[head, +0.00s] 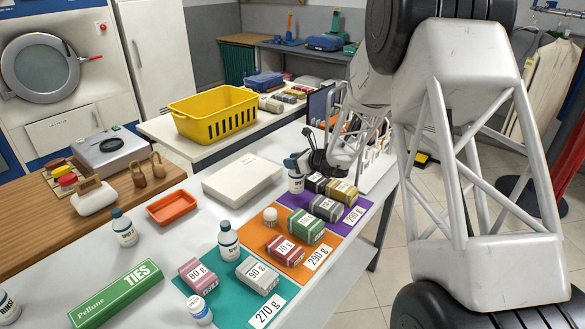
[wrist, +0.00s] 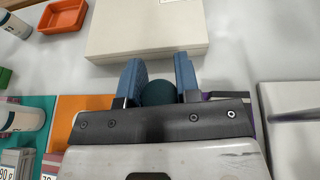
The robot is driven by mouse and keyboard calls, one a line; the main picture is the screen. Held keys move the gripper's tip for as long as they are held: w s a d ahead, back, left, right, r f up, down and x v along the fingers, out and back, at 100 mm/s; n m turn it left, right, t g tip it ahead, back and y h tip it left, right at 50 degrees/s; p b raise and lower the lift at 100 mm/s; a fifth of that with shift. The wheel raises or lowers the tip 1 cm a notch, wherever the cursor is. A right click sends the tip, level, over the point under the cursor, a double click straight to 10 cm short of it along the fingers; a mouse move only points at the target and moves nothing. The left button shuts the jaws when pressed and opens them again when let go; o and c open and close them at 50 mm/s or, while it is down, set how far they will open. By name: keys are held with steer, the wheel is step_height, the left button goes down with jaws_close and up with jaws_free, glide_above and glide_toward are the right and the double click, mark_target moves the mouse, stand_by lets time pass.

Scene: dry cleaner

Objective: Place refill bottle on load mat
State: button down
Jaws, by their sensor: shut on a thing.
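My gripper (head: 306,162) is shut on the dark teal cap of a white refill bottle (head: 296,183). In the wrist view, the round cap (wrist: 158,93) sits between the two blue fingers. The bottle is upright by the far left corner of the purple mat (head: 352,214); I cannot tell whether its base touches anything. The orange mat (head: 254,242) lies nearer, then the teal mat (head: 226,311). Small labelled boxes stand on all three. Similar bottles stand on the teal mat (head: 228,241) and on the bare table (head: 124,229).
A white flat box (head: 242,179) lies left of my gripper and also shows in the wrist view (wrist: 148,28). An orange tray (head: 172,208) and a green TIES box (head: 115,292) are farther left. A yellow basket (head: 214,112) stands behind. Bare tabletop lies between tray and mats.

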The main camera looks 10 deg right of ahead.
steer(key=shift+f, duration=1.35)
steer(key=c, duration=0.8)
jaws_free()
steer(key=shift+f, duration=0.1)
steer(key=shift+r, duration=0.2)
steer(key=v, duration=1.2)
steer(key=shift+s+a+r, duration=0.1)
